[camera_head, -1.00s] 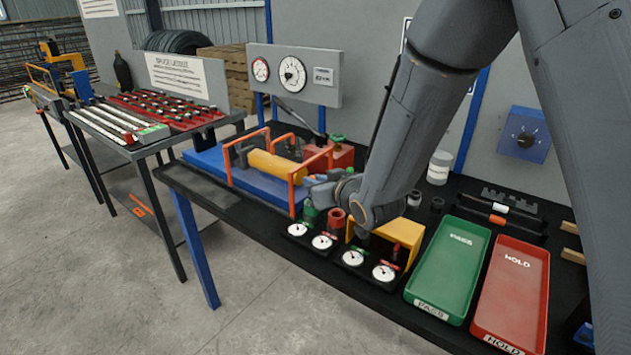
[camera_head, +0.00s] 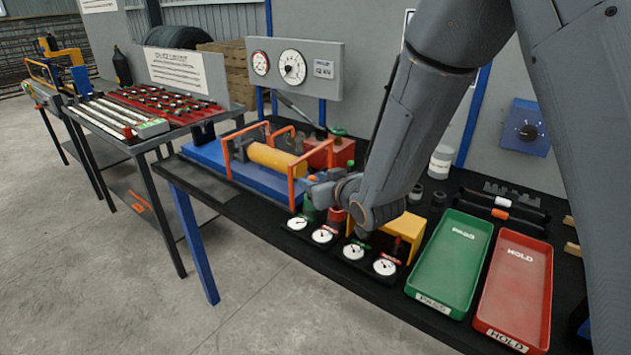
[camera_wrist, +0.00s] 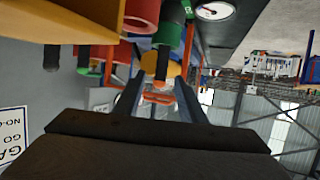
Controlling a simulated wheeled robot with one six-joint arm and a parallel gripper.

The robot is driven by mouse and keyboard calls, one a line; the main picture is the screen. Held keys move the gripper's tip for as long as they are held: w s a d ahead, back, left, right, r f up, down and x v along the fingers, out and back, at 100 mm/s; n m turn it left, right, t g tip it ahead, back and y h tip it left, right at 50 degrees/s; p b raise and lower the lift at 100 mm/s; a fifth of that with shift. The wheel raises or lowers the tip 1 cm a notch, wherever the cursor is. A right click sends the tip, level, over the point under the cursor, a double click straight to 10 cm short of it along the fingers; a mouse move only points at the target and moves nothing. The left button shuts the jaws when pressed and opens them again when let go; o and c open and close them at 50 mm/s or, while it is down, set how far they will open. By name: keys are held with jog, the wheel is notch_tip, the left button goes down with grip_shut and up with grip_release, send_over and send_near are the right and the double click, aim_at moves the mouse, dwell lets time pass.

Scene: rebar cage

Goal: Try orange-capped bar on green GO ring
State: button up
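The green ring (camera_head: 309,209) stands upright at the table's front edge, beside the red ring (camera_head: 337,214). Both also show near the top of the wrist view, where the green ring (camera_wrist: 169,33) is next to the red ring (camera_wrist: 141,14). A dark bar with white and orange bands (camera_head: 501,208) lies in a black holder at the right; I cannot tell if this is the orange-capped bar.
Several dial gauges (camera_head: 353,251) line the front edge, before a yellow block (camera_head: 400,232). A green PASS tray (camera_head: 450,262) and red HOLD tray (camera_head: 515,290) lie at the right. The blue fixture (camera_head: 205,157) with orange hoops and a yellow cylinder (camera_head: 272,158) is at the left.

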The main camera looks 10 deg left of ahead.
jog(key=b+v, duration=0.1)
jog(key=v, duration=0.7)
jog(key=shift+b, duration=0.4)
dwell(0.6)
